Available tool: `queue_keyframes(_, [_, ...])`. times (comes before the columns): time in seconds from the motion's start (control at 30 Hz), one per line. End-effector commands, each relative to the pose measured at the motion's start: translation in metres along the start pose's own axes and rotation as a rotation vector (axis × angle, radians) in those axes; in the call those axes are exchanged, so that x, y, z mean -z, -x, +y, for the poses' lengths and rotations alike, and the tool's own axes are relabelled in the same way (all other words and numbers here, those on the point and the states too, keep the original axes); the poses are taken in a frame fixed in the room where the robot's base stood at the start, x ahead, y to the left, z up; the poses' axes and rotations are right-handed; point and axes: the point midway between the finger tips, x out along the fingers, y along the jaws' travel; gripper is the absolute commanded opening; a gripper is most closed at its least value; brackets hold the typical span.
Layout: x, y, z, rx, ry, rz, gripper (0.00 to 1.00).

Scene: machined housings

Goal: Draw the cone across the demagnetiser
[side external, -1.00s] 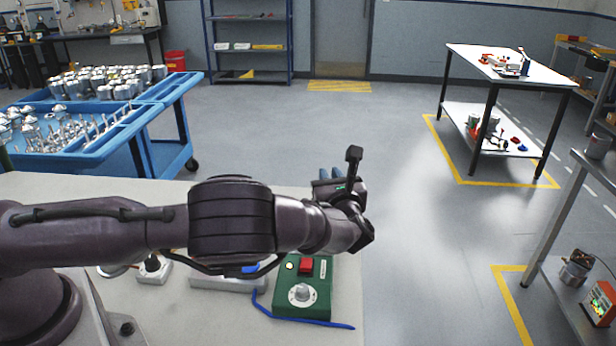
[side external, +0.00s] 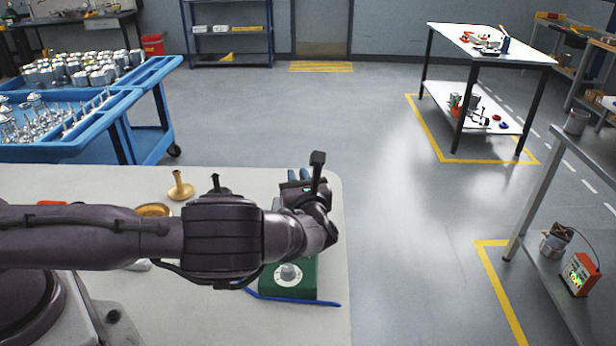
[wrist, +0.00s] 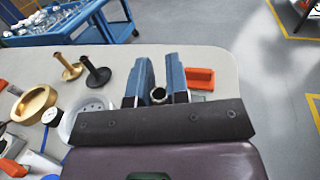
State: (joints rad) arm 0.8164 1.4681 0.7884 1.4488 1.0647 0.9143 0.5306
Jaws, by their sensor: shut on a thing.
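My gripper (wrist: 158,93) has blue fingers shut on a small grey piece with a round, hollow end (wrist: 159,95). I cannot tell from its visible end whether this is the cone. In the side view my gripper (side external: 300,178) is mostly hidden behind my wrist, over the right end of the bench. A green box with a grey dial (side external: 289,274), perhaps the demagnetiser, sits on the bench in front of my wrist in that view. My arm hides its back part.
A brass flared piece (side external: 180,187) and a black one (wrist: 97,75) stand on the bench. A brass bowl (wrist: 34,104), a white holed dish (wrist: 86,112) and an orange block (wrist: 200,77) are nearby. A blue cord (side external: 300,301) runs before the green box.

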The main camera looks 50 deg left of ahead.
Motion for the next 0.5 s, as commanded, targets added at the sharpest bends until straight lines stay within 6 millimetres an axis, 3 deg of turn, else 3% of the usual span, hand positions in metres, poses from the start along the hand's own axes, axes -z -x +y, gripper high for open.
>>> queue_keyframes(0.5, [-0.001,-0.013,0.045,0.001,-0.003,-0.003,0.00])
